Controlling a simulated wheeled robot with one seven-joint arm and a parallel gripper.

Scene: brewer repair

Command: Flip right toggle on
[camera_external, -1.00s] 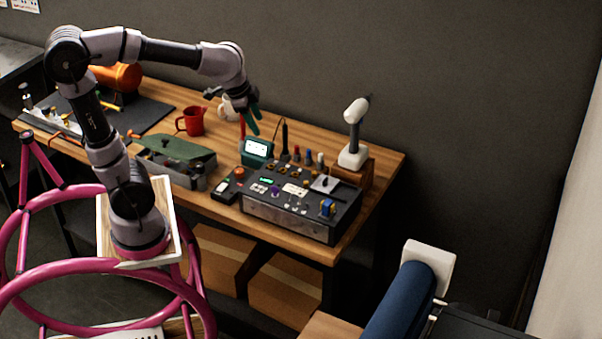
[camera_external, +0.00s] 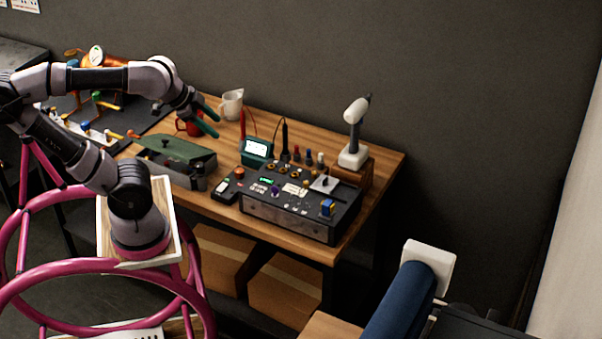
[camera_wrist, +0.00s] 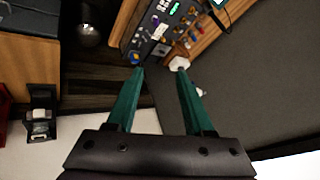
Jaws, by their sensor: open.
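The dark control box (camera_external: 290,207) sits on the wooden workbench, with several knobs, jacks and small switches on its top. Small light toggles (camera_external: 297,207) show near the front of its panel, too small to tell which way each is set. The box also shows at the top of the wrist view (camera_wrist: 153,36), where its toggles are not clear. My gripper (camera_external: 211,120) is open and empty, with green fingers, above the bench left of the control box and apart from it. In the wrist view my gripper (camera_wrist: 160,78) has its fingers spread wide with nothing between them.
A white-headed tool (camera_external: 354,135) stands at the back right on a wooden block (camera_external: 354,172). A white pitcher (camera_external: 232,103) stands behind.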

